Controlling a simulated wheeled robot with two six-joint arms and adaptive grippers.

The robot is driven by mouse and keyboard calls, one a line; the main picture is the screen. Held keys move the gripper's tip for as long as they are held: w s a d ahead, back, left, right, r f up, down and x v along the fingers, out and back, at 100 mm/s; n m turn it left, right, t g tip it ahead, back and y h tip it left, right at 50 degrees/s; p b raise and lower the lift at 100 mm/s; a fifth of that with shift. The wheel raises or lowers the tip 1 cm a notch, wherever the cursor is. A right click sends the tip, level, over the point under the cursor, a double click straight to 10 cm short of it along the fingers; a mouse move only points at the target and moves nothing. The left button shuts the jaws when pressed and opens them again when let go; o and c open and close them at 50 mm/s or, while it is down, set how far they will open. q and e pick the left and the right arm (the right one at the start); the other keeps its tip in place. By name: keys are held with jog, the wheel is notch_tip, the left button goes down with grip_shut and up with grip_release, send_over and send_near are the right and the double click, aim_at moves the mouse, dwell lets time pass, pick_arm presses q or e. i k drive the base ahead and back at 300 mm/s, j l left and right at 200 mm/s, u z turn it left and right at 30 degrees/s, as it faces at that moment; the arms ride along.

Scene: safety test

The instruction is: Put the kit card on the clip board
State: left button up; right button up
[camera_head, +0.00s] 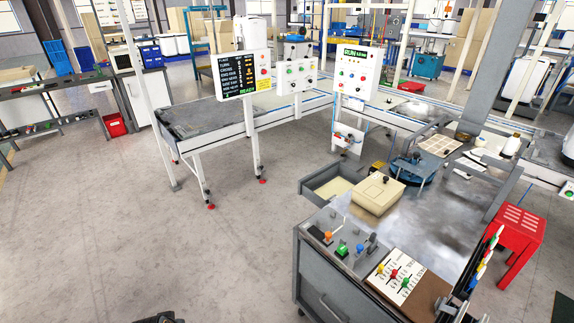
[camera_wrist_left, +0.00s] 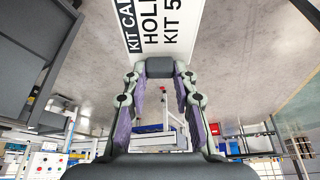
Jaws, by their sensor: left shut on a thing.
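In the left wrist view, my left gripper (camera_wrist_left: 160,70) is shut on the kit card (camera_wrist_left: 165,25), a white card with black print reading "KIT CA…", "HOLL…" and "KIT 5…". The card extends past the top edge of that view, so part of it is hidden. In the head view only a dark piece shows at the bottom edge, perhaps of my left arm; the card does not show there. A brown board (camera_head: 430,291) with a white sheet (camera_head: 396,276) and coloured knobs lies at the bench's front right; I cannot tell if it is the clip board. My right gripper is not in view.
The grey bench (camera_head: 445,228) carries a beige box (camera_head: 377,194), beside an open drawer (camera_head: 325,186). A panel with coloured knobs (camera_head: 341,249) is at the near left. A red stool (camera_head: 517,240) stands at right. The floor at left is clear.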

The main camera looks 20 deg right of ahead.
aim_at(425, 294)
jog(key=k+l+u, duration=0.2)
jog(key=u, duration=0.2)
jog(key=k+l+u, duration=0.4)
jog(key=k+u, duration=0.15)
jog(key=u, duration=0.3)
jog(key=k+u, duration=0.4)
jog(key=k+l+z, duration=0.3)
jog(key=l+z, duration=0.15)
jog(key=k+l+z, duration=0.2)
jog(key=l, duration=0.25)
jog(key=l+z, duration=0.2)
jog(key=k+l, duration=0.05)
jog(key=l, duration=0.05)
